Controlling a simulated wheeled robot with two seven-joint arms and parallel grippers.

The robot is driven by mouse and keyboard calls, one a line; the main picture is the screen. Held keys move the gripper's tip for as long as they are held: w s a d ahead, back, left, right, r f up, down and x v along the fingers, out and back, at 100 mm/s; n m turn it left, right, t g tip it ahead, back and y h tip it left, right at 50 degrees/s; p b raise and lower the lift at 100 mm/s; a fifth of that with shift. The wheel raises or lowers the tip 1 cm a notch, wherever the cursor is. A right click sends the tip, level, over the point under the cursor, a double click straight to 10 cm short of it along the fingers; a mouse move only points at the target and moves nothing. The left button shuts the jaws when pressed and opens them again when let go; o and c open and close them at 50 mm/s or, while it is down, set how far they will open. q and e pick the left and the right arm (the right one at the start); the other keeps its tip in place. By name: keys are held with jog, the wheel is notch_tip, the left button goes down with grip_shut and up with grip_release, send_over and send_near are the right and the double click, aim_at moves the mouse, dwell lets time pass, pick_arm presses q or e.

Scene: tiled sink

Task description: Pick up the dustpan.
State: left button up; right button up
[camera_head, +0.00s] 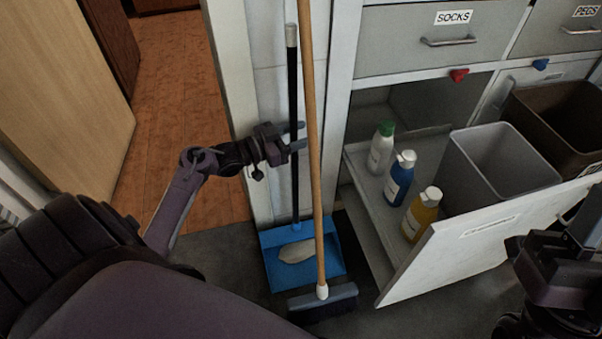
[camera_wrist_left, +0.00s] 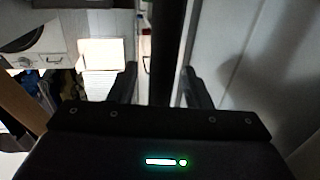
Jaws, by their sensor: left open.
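The blue dustpan (camera_head: 335,262) stands on the floor against the wall, with a long black handle (camera_head: 292,80) rising upright from it. A pale patch shows in its pan. My left gripper (camera_head: 298,137) is open at the handle, around mid-height. In the left wrist view the black handle (camera_wrist_left: 166,45) runs between the two fingers of the left gripper (camera_wrist_left: 160,85), with gaps on both sides. A broom with a wooden handle (camera_head: 312,130) stands in front of the dustpan and hides part of it. Only part of my right arm shows at the right edge.
The broom head (camera_head: 323,299) rests on the floor at the pan's front. A door frame (camera_head: 232,80) stands left of the handle.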

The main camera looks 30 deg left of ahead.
pick_arm(q)
grip_shut()
dwell(1.4)
